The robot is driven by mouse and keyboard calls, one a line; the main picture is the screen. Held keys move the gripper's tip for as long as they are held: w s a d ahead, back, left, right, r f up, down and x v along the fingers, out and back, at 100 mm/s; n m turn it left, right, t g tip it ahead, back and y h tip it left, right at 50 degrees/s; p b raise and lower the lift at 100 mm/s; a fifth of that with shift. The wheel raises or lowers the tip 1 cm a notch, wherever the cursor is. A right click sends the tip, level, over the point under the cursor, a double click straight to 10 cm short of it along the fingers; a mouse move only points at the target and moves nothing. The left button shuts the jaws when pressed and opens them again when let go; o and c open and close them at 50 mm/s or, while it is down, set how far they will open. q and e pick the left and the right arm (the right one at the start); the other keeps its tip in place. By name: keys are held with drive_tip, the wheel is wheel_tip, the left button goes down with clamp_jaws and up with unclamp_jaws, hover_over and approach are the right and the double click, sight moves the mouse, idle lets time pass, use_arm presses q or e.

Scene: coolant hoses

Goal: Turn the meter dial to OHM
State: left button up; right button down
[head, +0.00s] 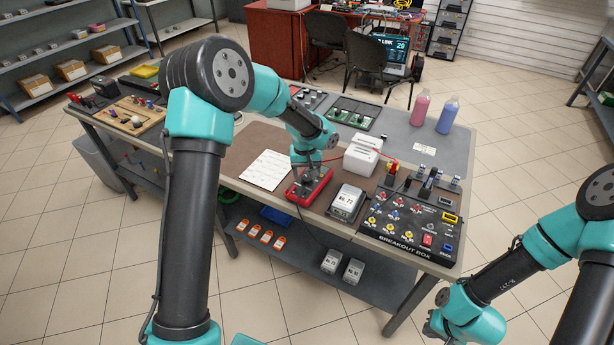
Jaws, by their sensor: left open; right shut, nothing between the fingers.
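The red meter (322,185) lies on the brown mat near the front edge of the workbench. My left gripper (308,174) points down over the meter, with its open fingers at or just above the meter's face. The dial and its markings are hidden by the fingers or too small to read, so I cannot tell the dial's setting or whether the fingers touch it. My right gripper (433,328) is shut and empty, low at the right, in front of the bench and away from the meter.
A white printed sheet (265,170) lies left of the meter. A grey box labelled No. 72 (347,201) and the black breakout box (408,228) stand to its right. Pink (421,110) and blue (447,116) bottles stand at the back right.

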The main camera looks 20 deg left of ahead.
use_arm(q)
drive_tip(key=shift+f, duration=1.3)
drive_tip(key=shift+c, duration=0.4)
drive_tip(key=c, duration=0.9)
drive_tip(key=shift+o, duration=0.2)
